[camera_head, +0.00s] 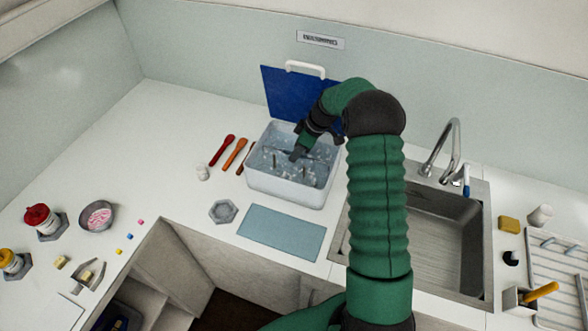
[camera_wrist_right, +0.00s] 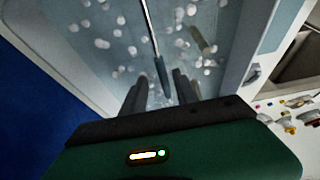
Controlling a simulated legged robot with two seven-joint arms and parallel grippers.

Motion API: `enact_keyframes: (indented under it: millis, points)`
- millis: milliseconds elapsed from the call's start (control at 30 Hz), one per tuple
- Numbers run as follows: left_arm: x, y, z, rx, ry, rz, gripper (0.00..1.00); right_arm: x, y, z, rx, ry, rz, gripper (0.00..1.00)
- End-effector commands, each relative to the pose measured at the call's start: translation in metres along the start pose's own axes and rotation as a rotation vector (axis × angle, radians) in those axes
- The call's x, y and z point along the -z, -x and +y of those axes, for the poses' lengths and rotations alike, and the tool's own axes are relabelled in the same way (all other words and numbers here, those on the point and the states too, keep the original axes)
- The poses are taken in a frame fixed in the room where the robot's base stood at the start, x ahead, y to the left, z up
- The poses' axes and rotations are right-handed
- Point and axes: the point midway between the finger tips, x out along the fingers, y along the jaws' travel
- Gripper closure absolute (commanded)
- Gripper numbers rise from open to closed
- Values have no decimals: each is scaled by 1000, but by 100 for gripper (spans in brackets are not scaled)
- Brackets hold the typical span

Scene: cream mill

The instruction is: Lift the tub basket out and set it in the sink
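The tub (camera_head: 255,181) is a pale box on the counter with its blue lid (camera_head: 285,95) open behind it. White bits lie in it, and they also show in the wrist view. A thin rod with a dark grip (camera_wrist_right: 162,76), which looks like the basket's handle, runs across the tub in the wrist view. The basket's body is hard to make out. My right gripper (camera_head: 297,154) reaches down into the tub. In the wrist view its fingers (camera_wrist_right: 160,92) are apart, with the grip's end between them; contact cannot be told. The sink (camera_head: 450,255) is right of my arm. My left gripper is not in view.
A faucet (camera_head: 440,150) stands behind the sink. A blue-grey mat (camera_head: 281,233) lies before the tub, with a hexagonal dish (camera_head: 223,211) beside it. Red and orange utensils (camera_head: 235,152) lie left of the tub. A drying rack (camera_head: 560,265) and small items stand right of the sink.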

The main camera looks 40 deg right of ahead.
Motion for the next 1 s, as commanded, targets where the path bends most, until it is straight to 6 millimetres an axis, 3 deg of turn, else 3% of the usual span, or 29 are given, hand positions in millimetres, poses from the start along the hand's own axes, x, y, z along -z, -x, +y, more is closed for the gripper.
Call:
enact_keyframes:
  millis: [100, 233, 467, 767, 1000]
  points:
    - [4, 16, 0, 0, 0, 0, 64, 3, -17, -7, 5, 0, -3, 65]
    - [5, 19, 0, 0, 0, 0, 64, 3, -40, -8, 3, 0, -3, 65]
    - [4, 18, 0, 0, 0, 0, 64, 3, -45, -8, -1, 1, -2, 65]
    - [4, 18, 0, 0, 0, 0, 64, 2, -45, -6, 1, 0, -1, 100]
    - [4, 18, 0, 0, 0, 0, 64, 2, -45, -6, 0, 0, -1, 100]
